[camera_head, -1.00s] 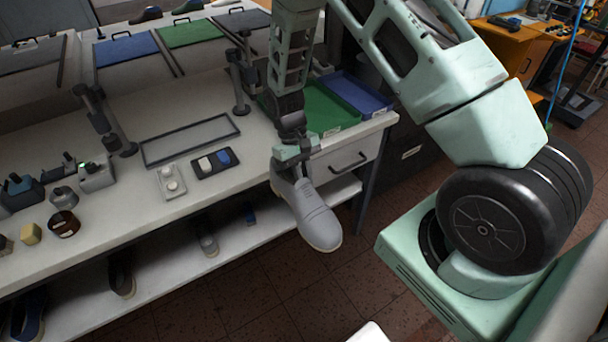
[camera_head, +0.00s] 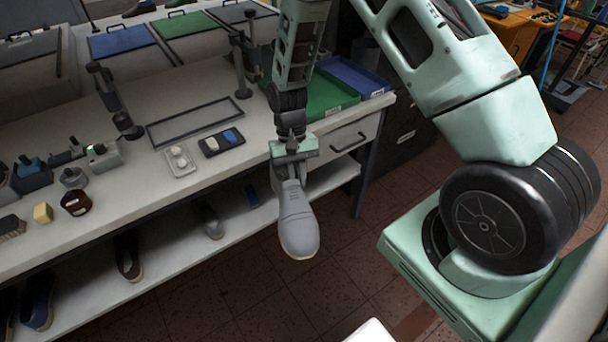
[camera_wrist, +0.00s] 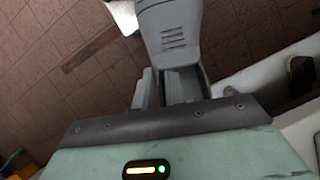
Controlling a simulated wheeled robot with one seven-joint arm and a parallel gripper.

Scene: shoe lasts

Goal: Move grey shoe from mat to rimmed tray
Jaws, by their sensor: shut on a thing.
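The grey shoe (camera_head: 297,222) hangs toe-down from my gripper (camera_head: 290,170) in the head view, in front of the bench edge and above the floor. My gripper is shut on its upper end. In the wrist view the grey shoe (camera_wrist: 172,38) shows at the top, between the fingers of my gripper (camera_wrist: 178,85). On the bench, green (camera_head: 330,92) and blue (camera_head: 356,76) rimmed trays sit at the right end, partly behind my arm. A thin dark rectangular frame (camera_head: 195,122) lies on the bench; I cannot tell whether it is the mat.
Shoes lie on the lower shelf (camera_head: 170,236). Open brown floor (camera_head: 330,290) lies in front.

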